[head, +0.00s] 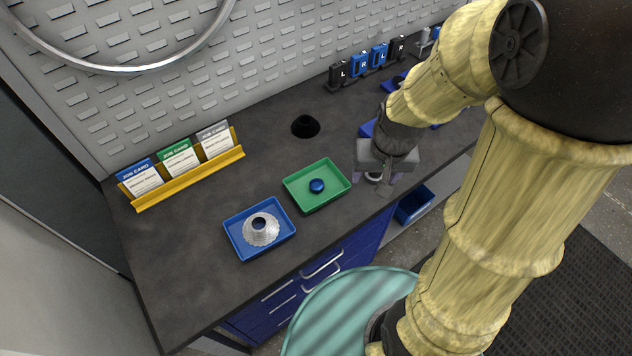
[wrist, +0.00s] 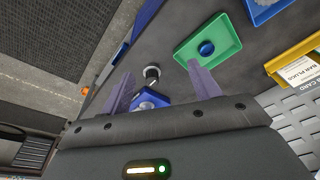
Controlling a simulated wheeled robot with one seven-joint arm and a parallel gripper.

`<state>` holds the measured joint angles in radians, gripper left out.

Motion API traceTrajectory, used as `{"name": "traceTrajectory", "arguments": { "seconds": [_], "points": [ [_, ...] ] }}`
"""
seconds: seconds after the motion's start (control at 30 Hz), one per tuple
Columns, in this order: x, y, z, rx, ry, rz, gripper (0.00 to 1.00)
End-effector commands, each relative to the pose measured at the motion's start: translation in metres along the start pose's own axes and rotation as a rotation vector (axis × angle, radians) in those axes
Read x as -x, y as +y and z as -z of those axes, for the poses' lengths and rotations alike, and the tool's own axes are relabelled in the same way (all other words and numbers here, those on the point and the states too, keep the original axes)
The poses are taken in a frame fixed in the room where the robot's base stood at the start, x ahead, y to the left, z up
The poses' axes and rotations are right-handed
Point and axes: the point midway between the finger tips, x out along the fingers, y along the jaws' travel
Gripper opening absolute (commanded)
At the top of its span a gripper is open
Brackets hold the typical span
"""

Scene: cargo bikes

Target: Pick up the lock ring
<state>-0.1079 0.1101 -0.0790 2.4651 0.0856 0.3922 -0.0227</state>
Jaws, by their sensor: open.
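A small silver ring, which looks like the lock ring (head: 373,178), is on the dark bench near its front edge, partly hidden by my gripper in the head view. In the wrist view the ring (wrist: 152,72) shows with a dark centre, ahead of and between my two fingers. My gripper (head: 377,180) is open and points down above it; its fingers (wrist: 161,85) are apart, with nothing held. How close the fingertips are to the ring is hard to tell.
A green tray (head: 300,202) holds a blue cap (head: 317,186). A blue tray (head: 241,245) holds a silver cone-like sprocket part (head: 262,230). A yellow card rack (head: 190,178) stands left.

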Motion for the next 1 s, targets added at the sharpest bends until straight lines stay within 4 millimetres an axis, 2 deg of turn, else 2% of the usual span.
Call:
{"name": "traceTrajectory", "arguments": {
  "seconds": [0.07, 0.3, 0.5, 0.63, 1.0],
  "points": [
    [0.008, -0.016, 0.02, -0.004, -0.04, 0.009, 0.62],
    [0.001, -0.071, 0.07, -0.022, -0.14, -0.001, 0.62],
    [-0.01, -0.111, 0.094, -0.013, -0.172, -0.029, 0.62],
    [-0.015, -0.121, 0.099, -0.01, -0.174, -0.036, 0.62],
    [-0.02, -0.121, 0.098, -0.011, -0.175, -0.035, 0.62]
  ]
}}
